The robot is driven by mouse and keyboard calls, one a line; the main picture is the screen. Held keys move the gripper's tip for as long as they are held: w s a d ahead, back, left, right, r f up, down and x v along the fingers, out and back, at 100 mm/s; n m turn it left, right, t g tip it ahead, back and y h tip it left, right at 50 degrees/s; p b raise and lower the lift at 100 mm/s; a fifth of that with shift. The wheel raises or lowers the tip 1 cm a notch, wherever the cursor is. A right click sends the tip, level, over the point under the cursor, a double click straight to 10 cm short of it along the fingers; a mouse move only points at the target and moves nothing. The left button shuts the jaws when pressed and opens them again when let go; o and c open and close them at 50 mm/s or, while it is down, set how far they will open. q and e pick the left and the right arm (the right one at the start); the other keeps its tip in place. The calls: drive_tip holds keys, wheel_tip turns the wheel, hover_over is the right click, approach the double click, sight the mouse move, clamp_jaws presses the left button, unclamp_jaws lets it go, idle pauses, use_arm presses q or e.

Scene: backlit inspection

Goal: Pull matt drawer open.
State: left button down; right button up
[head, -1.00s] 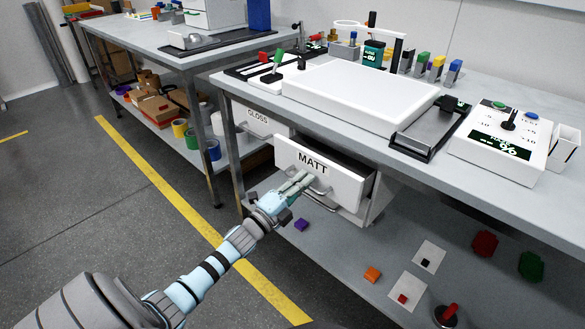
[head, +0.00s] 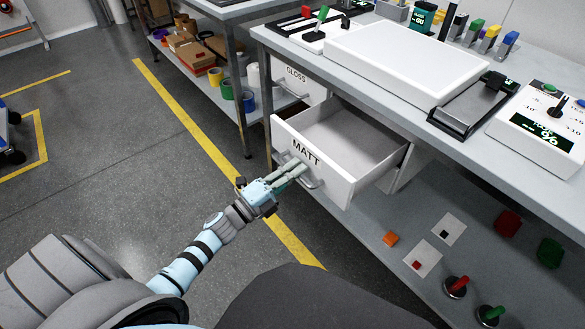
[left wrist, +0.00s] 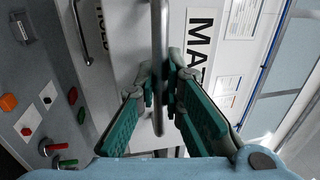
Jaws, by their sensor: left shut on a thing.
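The matt drawer (head: 336,186) is a white drawer under the bench, labelled MATT. It stands well out from the bench, and its bare inside (head: 345,135) shows, with nothing seen in it. My left gripper (head: 299,170) is at the drawer's front, shut on its grey bar handle (head: 314,182). In the left wrist view the handle (left wrist: 159,45) runs between the green-padded fingers (left wrist: 160,85), beside the MATT label. The fingers hide part of the handle. My right gripper is not in view.
The gloss drawer (head: 300,76) is shut, behind and left of the matt drawer. The bench top (head: 408,110) carries a white panel (head: 405,62) and a control box (head: 545,125). The lower shelf (head: 375,275) holds coloured blocks and cards. Grey floor (head: 110,140) is clear at left.

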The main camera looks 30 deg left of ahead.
use_arm(q)
drive_tip(key=c, duration=2)
unclamp_jaws()
drive_tip(key=shift+s+a+f, duration=0.1)
drive_tip(key=shift+s+a, duration=0.05)
drive_tip(key=shift+s, duration=0.15)
drive_tip(key=v, duration=1.1)
drive_tip(key=shift+s, duration=0.2)
